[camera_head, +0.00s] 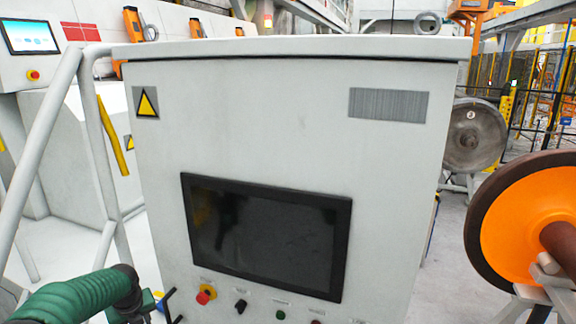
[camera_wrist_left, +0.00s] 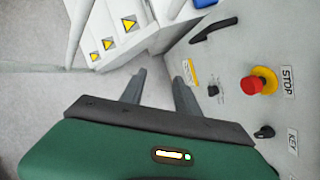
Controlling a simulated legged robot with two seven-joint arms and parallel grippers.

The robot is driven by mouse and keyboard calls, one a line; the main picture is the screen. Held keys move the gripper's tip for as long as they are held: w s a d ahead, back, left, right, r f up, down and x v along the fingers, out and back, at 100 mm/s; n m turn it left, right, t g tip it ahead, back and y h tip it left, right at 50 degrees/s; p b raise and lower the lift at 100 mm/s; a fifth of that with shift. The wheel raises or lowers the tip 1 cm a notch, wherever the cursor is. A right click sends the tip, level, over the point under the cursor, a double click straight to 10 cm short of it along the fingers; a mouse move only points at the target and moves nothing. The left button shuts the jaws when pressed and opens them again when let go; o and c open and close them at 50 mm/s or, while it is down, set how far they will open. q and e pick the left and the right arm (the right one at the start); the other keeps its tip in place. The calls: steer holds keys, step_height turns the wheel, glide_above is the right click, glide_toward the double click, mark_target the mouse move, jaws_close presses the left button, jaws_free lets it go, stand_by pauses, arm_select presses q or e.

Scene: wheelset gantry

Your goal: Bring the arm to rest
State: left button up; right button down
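My left arm (camera_head: 80,298), green with dark joints, comes in at the lower left of the head view, in front of the cabinet's lower left corner. In the left wrist view my left gripper (camera_wrist_left: 159,88) has its two grey fingers apart with nothing between them. The fingers point toward the cabinet's edge and the floor beside it. The red emergency stop button (camera_wrist_left: 254,85) on a yellow base lies to the right of the fingers, apart from them. The right arm and its gripper do not show in either view.
A grey control cabinet (camera_head: 290,110) with a dark screen (camera_head: 265,235) fills the middle. A black handle (camera_wrist_left: 213,29) and a key switch (camera_wrist_left: 264,132) stick out from it. A grey tube rail (camera_head: 95,130) stands at left. An orange wheel (camera_head: 520,225) stands at right.

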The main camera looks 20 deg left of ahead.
arm_select(q)
steer(key=d+f+n+h+b, duration=0.1)
steer(key=d+f+n+b, duration=0.3)
steer(key=d, duration=0.7)
steer(key=d+f+n+h+b, duration=0.1)
steer(key=d+f+n, duration=0.3)
steer(key=d, duration=0.6)
steer(key=s+d+f+n+b, duration=0.2)
steer(key=s+d+f+n, duration=0.1)
steer(key=s+d+n, duration=0.3)
steer(key=s+d+f+n+h+b, duration=0.1)
steer(key=s+d+f+n+b, duration=0.2)
steer(key=s+d+n, duration=0.3)
steer(key=shift+d+f+n+h, duration=0.3)
steer(key=shift+d+n, duration=1.8)
steer(key=shift+d, duration=0.95)
steer(key=shift+s+d+r, duration=0.1)
steer(key=shift+d, duration=0.05)
